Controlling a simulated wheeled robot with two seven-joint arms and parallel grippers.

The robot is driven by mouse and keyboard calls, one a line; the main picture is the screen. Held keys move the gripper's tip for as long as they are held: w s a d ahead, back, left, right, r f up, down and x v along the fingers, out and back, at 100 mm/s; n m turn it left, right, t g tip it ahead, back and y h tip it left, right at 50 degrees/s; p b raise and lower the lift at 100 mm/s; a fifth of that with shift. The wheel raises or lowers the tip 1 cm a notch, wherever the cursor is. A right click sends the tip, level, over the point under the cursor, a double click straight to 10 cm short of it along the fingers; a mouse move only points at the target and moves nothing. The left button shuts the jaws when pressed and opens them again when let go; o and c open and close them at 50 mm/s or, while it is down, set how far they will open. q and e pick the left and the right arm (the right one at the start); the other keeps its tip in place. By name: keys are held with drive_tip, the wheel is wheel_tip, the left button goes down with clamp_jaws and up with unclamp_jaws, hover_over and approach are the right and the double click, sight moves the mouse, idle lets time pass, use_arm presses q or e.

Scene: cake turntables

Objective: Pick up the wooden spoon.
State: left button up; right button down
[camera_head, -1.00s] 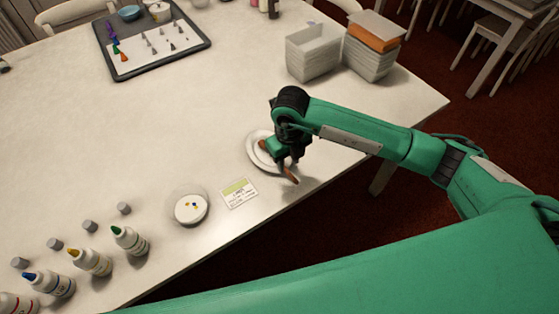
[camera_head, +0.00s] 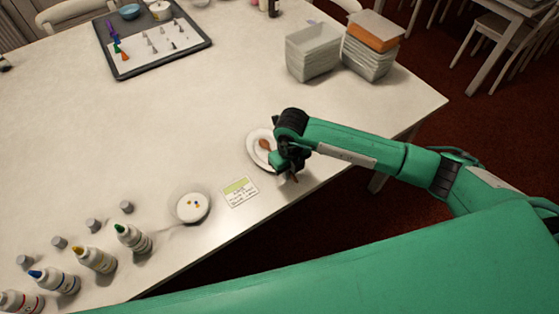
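The wooden spoon (camera_head: 265,145) is reddish brown. Its bowl end shows over a white plate (camera_head: 253,150) near the table's front right edge. The end of its handle shows just below my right gripper, by the table edge. My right gripper (camera_head: 285,168) is low over the spoon's handle, at the plate's right side, and hides the middle of the spoon. Its fingers are small and dark, and I cannot tell whether they are apart or closed on the handle. My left gripper is not in view.
A label card (camera_head: 240,192) and a small white dish (camera_head: 192,207) lie left of the plate. Several bottles (camera_head: 97,259) stand at lower left. Stacked containers (camera_head: 313,52) stand at the back right. A dark tray (camera_head: 150,67) lies at the back left. The table's middle is clear.

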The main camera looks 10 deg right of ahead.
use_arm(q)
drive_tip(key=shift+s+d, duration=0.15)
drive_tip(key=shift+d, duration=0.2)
use_arm(e)
drive_tip(key=shift+r, duration=0.35)
wheel_tip(320, 180, up, 4)
drive_tip(key=shift+w+f+b, duration=0.1)
drive_tip(key=shift+b, duration=0.25)
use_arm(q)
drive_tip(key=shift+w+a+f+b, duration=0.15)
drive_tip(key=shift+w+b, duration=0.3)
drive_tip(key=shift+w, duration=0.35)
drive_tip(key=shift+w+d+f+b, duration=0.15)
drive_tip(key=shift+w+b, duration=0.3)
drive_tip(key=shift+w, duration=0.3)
use_arm(e)
wheel_tip(320, 180, up, 16)
drive_tip(key=shift+f, duration=0.2)
